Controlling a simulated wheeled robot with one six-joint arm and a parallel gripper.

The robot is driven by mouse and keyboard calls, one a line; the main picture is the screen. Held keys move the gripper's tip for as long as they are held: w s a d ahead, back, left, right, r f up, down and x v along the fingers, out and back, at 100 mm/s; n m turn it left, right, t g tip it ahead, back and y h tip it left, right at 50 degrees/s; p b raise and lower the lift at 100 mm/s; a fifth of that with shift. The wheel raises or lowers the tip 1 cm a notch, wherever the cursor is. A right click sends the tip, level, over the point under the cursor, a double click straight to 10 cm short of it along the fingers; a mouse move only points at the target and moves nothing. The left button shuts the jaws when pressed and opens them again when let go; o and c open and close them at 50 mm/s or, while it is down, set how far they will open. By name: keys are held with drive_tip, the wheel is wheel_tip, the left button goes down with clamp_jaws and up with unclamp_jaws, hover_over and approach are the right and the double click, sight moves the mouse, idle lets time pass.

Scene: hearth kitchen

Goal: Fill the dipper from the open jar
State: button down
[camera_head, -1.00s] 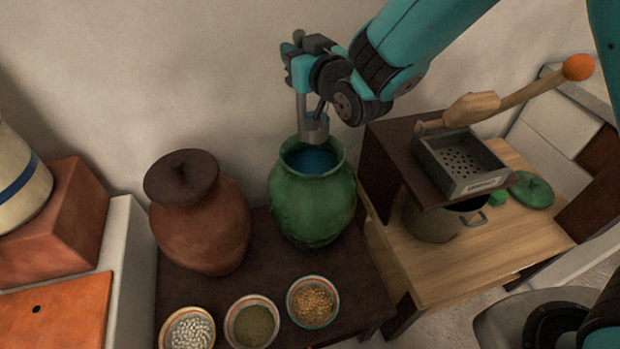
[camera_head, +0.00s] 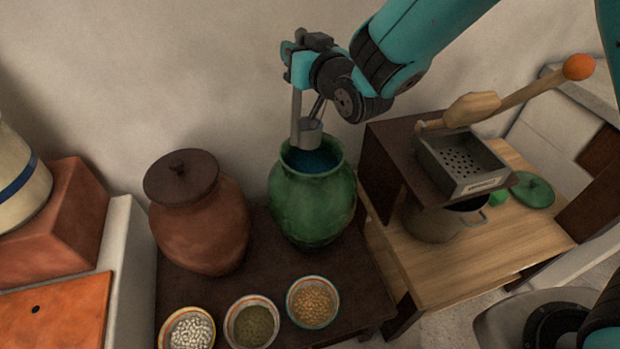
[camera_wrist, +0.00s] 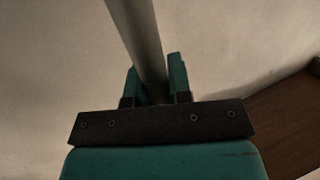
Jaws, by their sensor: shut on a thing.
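The open jar (camera_head: 311,205) is green and stands on the dark low table, with something blue inside its mouth. My gripper (camera_head: 298,62) is above the jar, shut on the dipper's handle. The dipper (camera_head: 309,134) is grey metal with a long handle, and its cup hangs at the jar's mouth, tilted a little. Whether the cup holds anything is hidden. In the wrist view the dipper's handle (camera_wrist: 138,35) runs up between the two fingers of my gripper (camera_wrist: 155,85).
A brown jar (camera_head: 200,225) with a dark lid stands left of the green jar. Three small bowls (camera_head: 313,302) of dry goods stand in front. On the right, a press box (camera_head: 462,160) with a wooden lever stands over a pot (camera_head: 440,222). A green lid (camera_head: 533,190) lies on the wooden table.

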drive_tip(key=shift+n+b, duration=0.8)
drive_tip(key=shift+b, duration=0.2)
idle(0.6)
